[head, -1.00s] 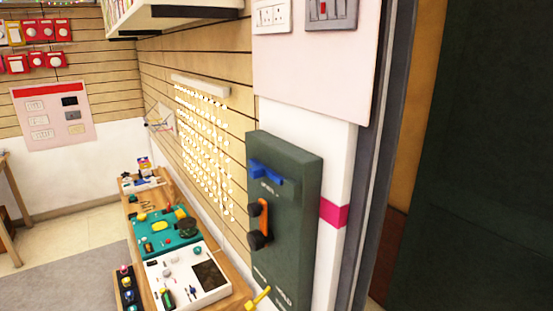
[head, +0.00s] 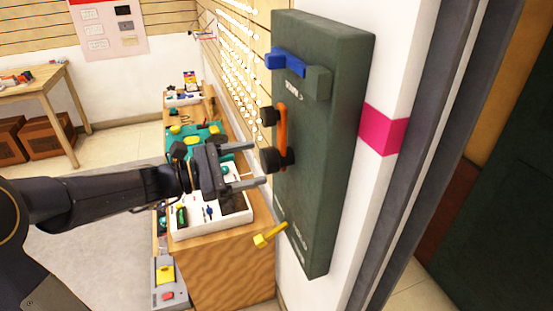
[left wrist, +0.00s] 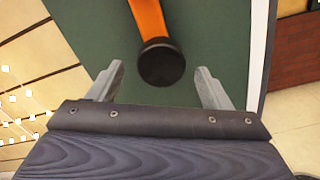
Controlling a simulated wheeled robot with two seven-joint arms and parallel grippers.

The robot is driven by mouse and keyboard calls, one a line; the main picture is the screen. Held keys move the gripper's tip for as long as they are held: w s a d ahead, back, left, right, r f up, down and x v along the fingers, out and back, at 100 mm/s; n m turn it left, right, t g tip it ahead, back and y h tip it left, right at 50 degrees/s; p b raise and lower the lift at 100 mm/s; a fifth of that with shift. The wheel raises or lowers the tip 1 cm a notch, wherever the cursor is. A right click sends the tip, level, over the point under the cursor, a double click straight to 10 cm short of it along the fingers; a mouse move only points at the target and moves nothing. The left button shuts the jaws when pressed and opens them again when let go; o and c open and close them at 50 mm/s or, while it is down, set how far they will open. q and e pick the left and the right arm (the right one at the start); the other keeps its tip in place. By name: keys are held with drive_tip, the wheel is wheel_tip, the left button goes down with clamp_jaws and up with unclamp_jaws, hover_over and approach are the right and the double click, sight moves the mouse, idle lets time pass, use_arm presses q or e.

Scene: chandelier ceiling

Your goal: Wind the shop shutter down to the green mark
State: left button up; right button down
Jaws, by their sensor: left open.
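A dark green control box (head: 325,130) is fixed to the wall edge beside a white post. It carries an orange crank (head: 282,132) with a black hub (head: 267,116) above and a black knob (head: 272,160) below. My left gripper (head: 256,164) is open, its two fingers pointing at the lower knob from the left. In the left wrist view the orange crank arm (left wrist: 148,18) ends in the black knob (left wrist: 161,62), which appears between the spread fingertips; contact cannot be told. I see no green mark. My right gripper is not in view.
The box also has a blue lever (head: 285,62) at the top and a yellow lever (head: 270,236) low down. A wooden bench (head: 230,262) with trays and gadgets stands left of it. A magenta band (head: 384,129) crosses the white post.

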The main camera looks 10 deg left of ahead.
sight(263, 165)
use_arm(q)
drive_tip(key=x, duration=0.6)
drive_tip(key=shift+w+d+p, duration=0.1)
drive_tip(key=shift+d+p, duration=0.2)
drive_tip(key=shift+p, duration=0.05)
drive_tip(key=c, duration=1.4)
drive_tip(key=shift+f+m+b, duration=0.15)
drive_tip(key=shift+m+b, duration=0.25)
drive_tip(key=shift+b, duration=0.35)
drive_tip(key=m+b, duration=0.3)
drive_tip(key=b, duration=0.2)
drive_tip(key=m+b, duration=0.3)
drive_tip(key=b, duration=0.2)
drive_tip(key=m+b, duration=0.4)
drive_tip(key=b, duration=0.1)
drive_tip(key=shift+f+b, duration=0.35)
drive_tip(key=shift+b, duration=0.05)
drive_tip(key=m+b, duration=1)
drive_tip(key=b, duration=0.1)
drive_tip(key=shift+r+m+b, duration=0.15)
drive_tip(key=shift+m+b, duration=1.6)
drive_tip(key=shift+m, duration=0.35)
